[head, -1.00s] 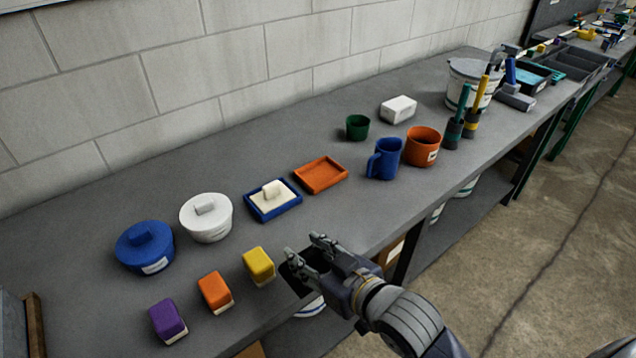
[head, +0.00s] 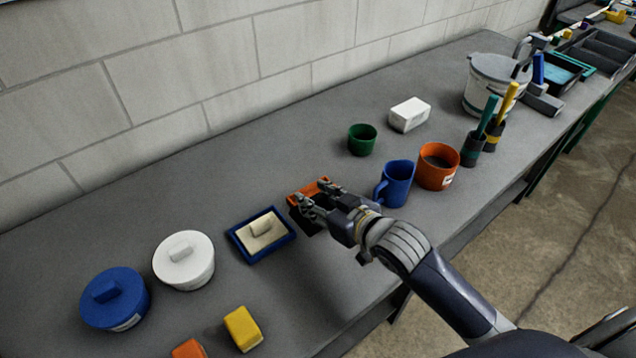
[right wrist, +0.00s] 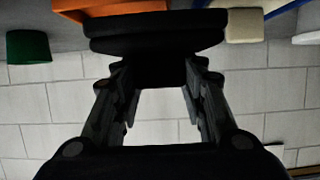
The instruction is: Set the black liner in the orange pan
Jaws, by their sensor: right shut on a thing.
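The orange pan (head: 303,189) lies on the bench, partly hidden behind my right gripper (head: 311,196). In the right wrist view the pan (right wrist: 100,7) shows at the top left, close to the black liner. My right gripper is shut on the black liner (right wrist: 155,32), which spans the fingertips in the wrist view. In the head view only a dark part of the liner (head: 312,226) shows below the fingers, at the near side of the pan. I cannot tell whether liner and pan touch. My left gripper is not in view.
A blue pan (head: 284,246) with a cream liner (head: 261,228) is left of the gripper. A blue mug (head: 397,185) and an orange pot (head: 437,168) stand to the right. A green cup (head: 362,140) and a white box (head: 409,114) are behind. Lidded pots stand left.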

